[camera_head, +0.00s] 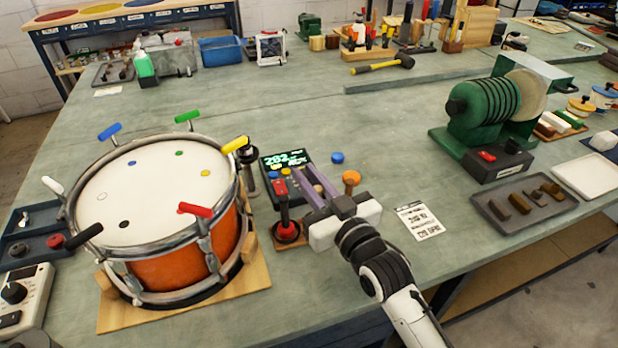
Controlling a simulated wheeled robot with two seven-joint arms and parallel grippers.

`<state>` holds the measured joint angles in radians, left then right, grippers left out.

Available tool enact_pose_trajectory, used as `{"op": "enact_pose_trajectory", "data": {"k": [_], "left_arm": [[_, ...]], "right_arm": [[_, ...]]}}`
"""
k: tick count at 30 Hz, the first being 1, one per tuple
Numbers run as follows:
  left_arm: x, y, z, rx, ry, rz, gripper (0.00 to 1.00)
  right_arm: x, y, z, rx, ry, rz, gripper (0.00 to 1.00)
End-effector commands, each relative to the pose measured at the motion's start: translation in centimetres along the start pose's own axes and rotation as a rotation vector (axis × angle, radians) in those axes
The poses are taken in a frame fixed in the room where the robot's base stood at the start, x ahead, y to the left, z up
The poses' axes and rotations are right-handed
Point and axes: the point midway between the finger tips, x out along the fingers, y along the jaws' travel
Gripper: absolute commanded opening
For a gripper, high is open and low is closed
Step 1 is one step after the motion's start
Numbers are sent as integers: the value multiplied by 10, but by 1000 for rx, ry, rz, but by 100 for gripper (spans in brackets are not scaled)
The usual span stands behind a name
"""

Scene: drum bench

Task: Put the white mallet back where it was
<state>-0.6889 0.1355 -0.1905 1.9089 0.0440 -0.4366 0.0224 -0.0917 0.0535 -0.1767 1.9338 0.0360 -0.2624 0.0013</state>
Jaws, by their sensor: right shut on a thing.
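My right gripper (308,183) reaches in from the lower right, its slim fingers pointing up and left beside the small display box. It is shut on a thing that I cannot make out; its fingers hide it. I cannot make out a clear white mallet. A white handle (52,185) sticks out at the left rim of the drum (137,172). My left gripper is out of view.
The drum stands on a wooden board (245,290), with several coloured handles around its rim. The display box (287,163) and an orange-brown knob (351,177) are near my gripper. A green machine (487,112) stands right. A yellow-handled hammer (383,65) lies behind.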

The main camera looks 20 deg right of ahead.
Motion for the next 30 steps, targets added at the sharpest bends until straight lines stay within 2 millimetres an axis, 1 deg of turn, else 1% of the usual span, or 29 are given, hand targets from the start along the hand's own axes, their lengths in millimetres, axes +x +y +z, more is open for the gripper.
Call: {"op": "enact_pose_trajectory", "data": {"k": [6, 7, 9, 10, 17, 20, 21, 23, 26, 30], "left_arm": [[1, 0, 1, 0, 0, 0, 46], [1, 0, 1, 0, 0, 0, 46], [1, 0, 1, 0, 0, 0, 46], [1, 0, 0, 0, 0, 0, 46], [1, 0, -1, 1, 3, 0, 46], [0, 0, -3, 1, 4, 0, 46], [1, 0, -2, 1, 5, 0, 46], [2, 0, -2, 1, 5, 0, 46], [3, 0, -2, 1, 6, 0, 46], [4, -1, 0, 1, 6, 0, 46]], "right_arm": [[0, 0, 4, 0, -1, 0, 0], [0, 0, 3, 0, -1, 0, 19], [0, 0, 3, 0, -1, 0, 30], [0, 0, 3, 0, -1, 0, 32], [0, 0, 2, 0, 0, 0, 32], [0, 0, -2, 0, 1, 0, 32], [-3, 0, 0, 0, 0, 0, 32], [-10, 0, 2, 0, -3, 0, 32], [-29, 0, 2, 0, -3, 0, 32], [-61, 0, 2, -1, -4, 0, 32]]}}
